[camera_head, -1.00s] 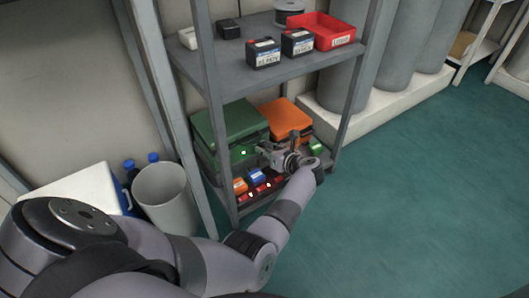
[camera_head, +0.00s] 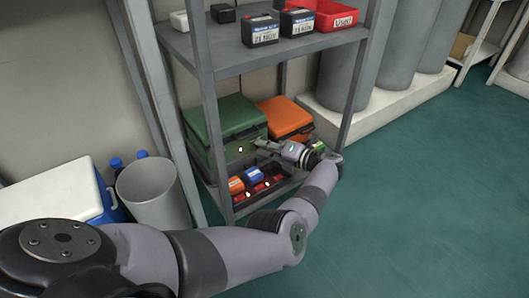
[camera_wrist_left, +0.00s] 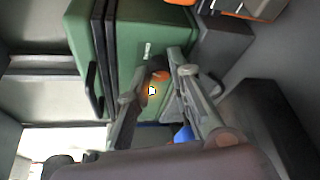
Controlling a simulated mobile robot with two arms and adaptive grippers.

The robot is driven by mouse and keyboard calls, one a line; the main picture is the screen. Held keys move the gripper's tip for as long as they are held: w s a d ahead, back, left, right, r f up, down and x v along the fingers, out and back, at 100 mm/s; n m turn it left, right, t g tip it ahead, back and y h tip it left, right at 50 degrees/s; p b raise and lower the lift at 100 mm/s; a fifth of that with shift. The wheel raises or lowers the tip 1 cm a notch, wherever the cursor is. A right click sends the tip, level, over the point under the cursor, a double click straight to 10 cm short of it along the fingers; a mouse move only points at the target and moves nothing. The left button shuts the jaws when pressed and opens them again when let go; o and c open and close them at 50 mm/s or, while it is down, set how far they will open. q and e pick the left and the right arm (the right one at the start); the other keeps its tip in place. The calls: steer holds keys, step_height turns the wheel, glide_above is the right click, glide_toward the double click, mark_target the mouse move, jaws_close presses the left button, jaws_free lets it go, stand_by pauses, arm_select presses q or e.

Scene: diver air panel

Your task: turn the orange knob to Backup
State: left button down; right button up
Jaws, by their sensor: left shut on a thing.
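The green case (camera_head: 222,117) stands on the lower part of the metal shelf, and its front faces my left gripper (camera_head: 259,148). In the left wrist view, the orange knob (camera_wrist_left: 161,75) sits on the green case (camera_wrist_left: 140,30), between the two fingers. My left gripper (camera_wrist_left: 158,80) is shut on the knob. A white mark (camera_wrist_left: 148,50) is on the green face above the knob, too blurred to read. In the head view the gripper hides the knob.
An orange case (camera_head: 288,115) is right of the green one. Below is a tray with batteries, one of them blue (camera_head: 254,174). Shelf posts (camera_head: 205,110) stand close to my arm. A grey bin (camera_head: 152,192) and a cooler (camera_head: 50,190) are at left. The floor at right is clear.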

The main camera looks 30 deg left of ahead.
arm_select(q)
steer(key=shift+w+f+m+y+b, duration=0.15)
steer(key=shift+m+y+b, duration=0.25)
steer(key=shift+m, duration=0.5)
steer(key=shift+g, duration=0.3)
steer(key=c, duration=1.4)
jaws_free()
steer(key=shift+c, duration=0.2)
steer(key=n+t+h+p, duration=0.1)
steer(key=n+t+p, duration=0.1)
steer(key=n+p, duration=0.2)
steer(key=s+n+t+h+p, duration=0.1)
steer(key=n+t+h+p, duration=0.1)
steer(key=n+p, duration=0.2)
steer(key=r+n+t+h+p, duration=0.1)
steer(key=n+t+p, duration=0.1)
steer(key=n+p, duration=0.2)
steer(key=shift+s+a+t+h, duration=0.15)
steer(key=shift+a+t+h, duration=0.15)
steer(key=shift+h, duration=0.1)
